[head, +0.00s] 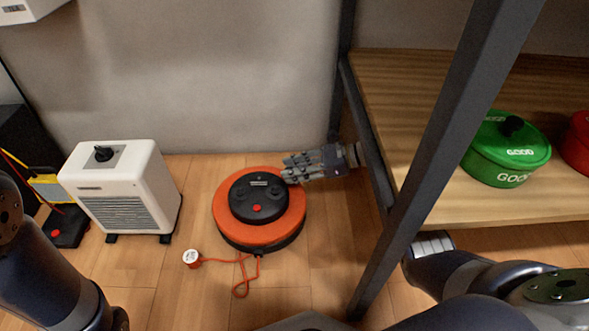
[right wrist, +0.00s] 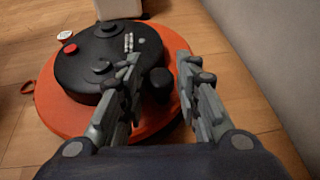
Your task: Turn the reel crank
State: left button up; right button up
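The cord reel (head: 230,223) lies flat on the floor, an orange disc with a black round top (head: 250,210) and a red button. It also fills the middle of the right wrist view (right wrist: 55,110). A black upright knob (right wrist: 157,84), seemingly the crank handle, stands near the edge of the black top. My right gripper (head: 287,168) reaches in from the right to the reel's far right edge. In the right wrist view its two fingers (right wrist: 158,68) are apart, with the knob between them and a gap visible on the right side. My left gripper is out of view.
A white heater (head: 125,190) stands left of the reel. A red cord with a round white-faced plug (head: 192,258) lies in front. A dark-framed shelf (head: 440,150) with a green pot (head: 505,155) stands right, its post close to my right arm.

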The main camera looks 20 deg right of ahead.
grip_shut()
jog(key=shift+w+a, duration=0.2)
jog(key=shift+w, duration=0.6)
grip_release()
jog(key=v, duration=1.2)
jog(key=shift+s, duration=0.1)
